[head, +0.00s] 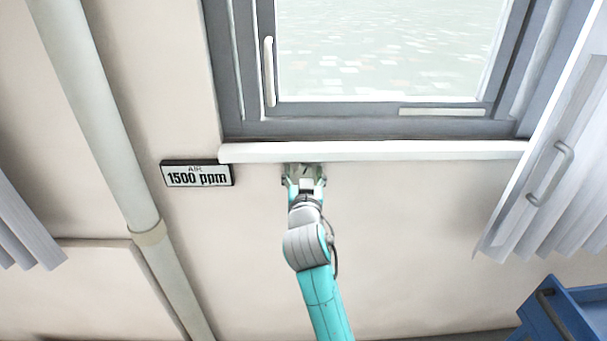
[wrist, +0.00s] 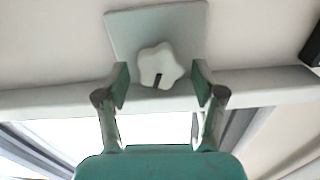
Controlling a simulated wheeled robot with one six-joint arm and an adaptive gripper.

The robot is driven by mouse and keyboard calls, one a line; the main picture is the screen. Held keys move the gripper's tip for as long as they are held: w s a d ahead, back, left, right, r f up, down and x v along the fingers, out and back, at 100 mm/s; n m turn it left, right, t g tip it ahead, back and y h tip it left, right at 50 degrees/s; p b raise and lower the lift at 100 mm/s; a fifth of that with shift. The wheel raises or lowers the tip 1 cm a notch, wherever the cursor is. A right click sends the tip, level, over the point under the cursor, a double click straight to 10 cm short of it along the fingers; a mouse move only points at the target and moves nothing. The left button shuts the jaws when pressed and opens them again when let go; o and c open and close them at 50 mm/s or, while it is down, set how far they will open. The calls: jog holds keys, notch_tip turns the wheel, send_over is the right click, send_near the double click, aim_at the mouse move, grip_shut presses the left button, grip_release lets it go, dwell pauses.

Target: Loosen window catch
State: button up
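A white star-shaped knob (wrist: 160,66) with a dark mark on its lower edge sits on a pale square plate (wrist: 128,27) on the wall in the wrist view. It looks like the window catch. My gripper (wrist: 160,84) is open, with one finger on each side of the knob and a gap visible on both sides. In the head view my gripper (head: 304,172) is at the wall just under the window sill (head: 400,150), and it hides the knob there. The window (head: 375,55) has a grey frame and a pale upright handle (head: 268,72) at its left.
A pipe (head: 95,110) runs down the wall at the left. A pale cabinet-like panel with a handle (head: 550,174) and a blue container (head: 570,315) are at the right. The wall around my arm is clear.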

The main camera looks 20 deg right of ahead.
jog(key=c, duration=1)
jog(key=shift+a+n, duration=0.15)
jog(key=shift+n, duration=2.15)
jog(key=o, duration=1.1)
jog(key=shift+o, duration=0.2)
jog(key=v, duration=1.2)
